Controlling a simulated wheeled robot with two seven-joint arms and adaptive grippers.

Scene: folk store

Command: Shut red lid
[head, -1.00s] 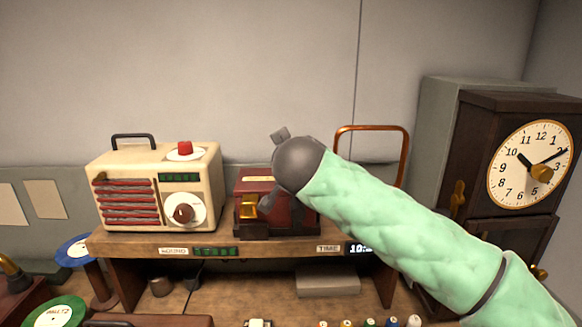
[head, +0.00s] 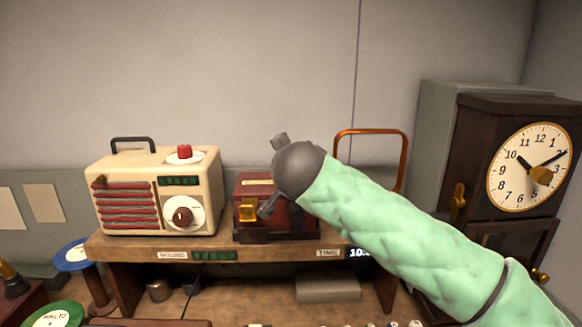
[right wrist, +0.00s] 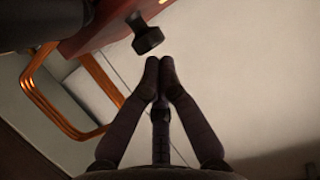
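A dark red box (head: 292,222) with a gold clasp (head: 247,211) stands on the wooden shelf, right of the radio. Its red top (head: 254,188) bears a pale label. My arm hides much of the box's right side, and I cannot tell how far its lid is open. My right gripper (head: 265,212) is at the front of the box, mostly hidden behind my wrist. In the right wrist view its two fingers (right wrist: 160,72) are together at the tips with nothing between them. A red edge (right wrist: 95,28) and a dark knob (right wrist: 148,38) lie just beyond the tips. My left gripper is not in view.
A cream radio (head: 130,195) stands left on the shelf (head: 125,246). A copper-coloured loop (head: 372,131) rises behind my arm. A clock (head: 530,167) stands at the right. Spools (head: 72,256) and small items sit lower down. The wall above is clear.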

